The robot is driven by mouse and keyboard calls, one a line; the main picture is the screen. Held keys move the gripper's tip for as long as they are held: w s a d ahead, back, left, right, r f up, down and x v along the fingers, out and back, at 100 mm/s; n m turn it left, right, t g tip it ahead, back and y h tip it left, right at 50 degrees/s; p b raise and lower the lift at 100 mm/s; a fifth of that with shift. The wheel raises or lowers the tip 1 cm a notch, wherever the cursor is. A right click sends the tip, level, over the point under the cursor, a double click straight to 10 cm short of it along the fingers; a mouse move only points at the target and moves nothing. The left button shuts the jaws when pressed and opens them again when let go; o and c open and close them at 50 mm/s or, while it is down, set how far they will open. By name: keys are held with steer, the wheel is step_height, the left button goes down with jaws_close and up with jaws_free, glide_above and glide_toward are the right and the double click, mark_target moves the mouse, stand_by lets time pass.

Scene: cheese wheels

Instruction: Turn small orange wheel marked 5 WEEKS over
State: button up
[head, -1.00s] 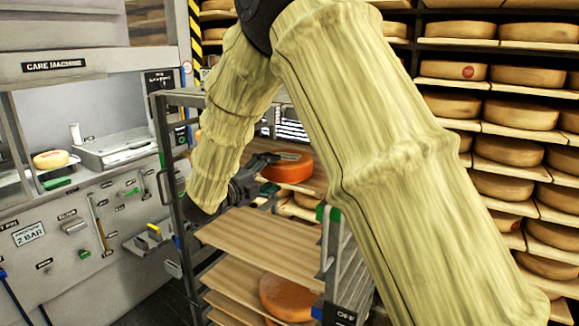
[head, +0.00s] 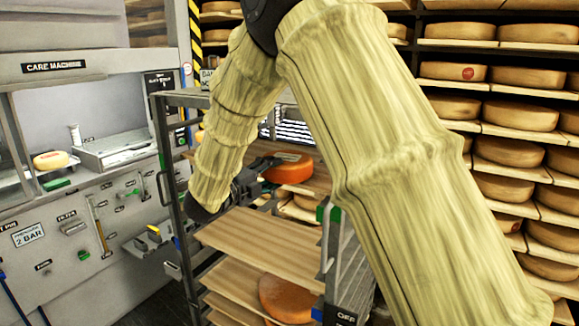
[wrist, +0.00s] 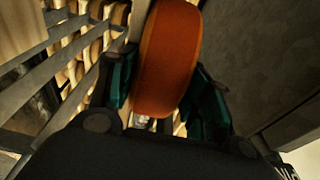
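The small orange wheel (head: 290,168) is at the upper part of the rack, beyond a wooden board. My gripper (head: 264,168) reaches it from the left. In the wrist view the orange wheel (wrist: 166,62) sits between the two green-padded fingers of my gripper (wrist: 165,95), one finger close against each flat side. The gripper looks shut on it across its thickness. The 5 WEEKS mark is not readable in either view. Whether the wheel still touches the board under it cannot be told.
A larger orange wheel (head: 288,298) lies on a lower board. The care machine (head: 60,70) stands at left with a pale wheel (head: 50,160). Shelves of cheese wheels (head: 510,152) fill the right.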

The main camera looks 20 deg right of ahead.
jaws_close()
steer(key=shift+r, duration=0.1)
steer(key=shift+r, duration=1)
